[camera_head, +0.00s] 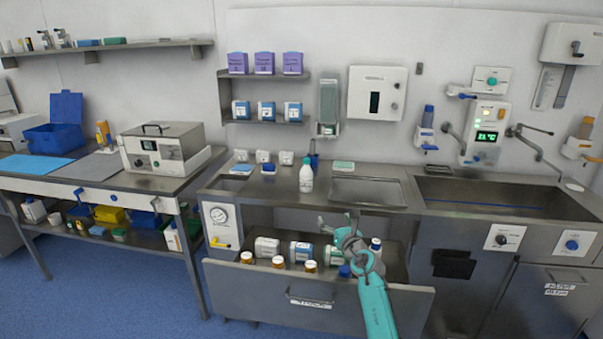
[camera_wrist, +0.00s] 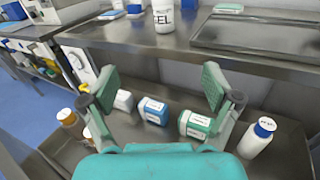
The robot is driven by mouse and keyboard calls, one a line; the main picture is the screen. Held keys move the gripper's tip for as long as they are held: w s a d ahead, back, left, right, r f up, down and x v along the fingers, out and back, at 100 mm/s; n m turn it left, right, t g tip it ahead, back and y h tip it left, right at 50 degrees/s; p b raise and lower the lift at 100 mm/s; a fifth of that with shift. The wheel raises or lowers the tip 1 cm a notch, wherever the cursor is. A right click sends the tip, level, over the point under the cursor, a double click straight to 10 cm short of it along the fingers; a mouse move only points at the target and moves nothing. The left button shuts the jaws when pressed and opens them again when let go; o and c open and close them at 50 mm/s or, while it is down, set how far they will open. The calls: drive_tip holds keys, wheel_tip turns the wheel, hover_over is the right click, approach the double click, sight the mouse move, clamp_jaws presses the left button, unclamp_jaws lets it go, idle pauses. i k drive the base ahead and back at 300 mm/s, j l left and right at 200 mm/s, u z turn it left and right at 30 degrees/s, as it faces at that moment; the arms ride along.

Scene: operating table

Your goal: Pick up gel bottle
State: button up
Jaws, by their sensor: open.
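The gel bottle (camera_head: 306,175) is white and stands upright on the steel counter, left of the sink basin. In the wrist view its lower part (camera_wrist: 163,17) shows at the top edge with the letters "EL"; its top is cut off there. My gripper (camera_wrist: 160,86) is open and empty, its two green pads wide apart. In the head view my gripper (camera_head: 344,228) is in front of the counter, over the open drawer, lower than the gel bottle and to its right. It does not touch the bottle.
The open drawer (camera_head: 318,297) below holds several bottles and jars, including a white bottle with a blue cap (camera_wrist: 258,138). The counter's front edge (camera_wrist: 150,52) lies between my gripper and the gel bottle. A shallow basin (camera_head: 368,192) is right of the bottle.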

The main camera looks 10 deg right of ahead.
sight(307, 175)
drive_tip(key=i, duration=1.05)
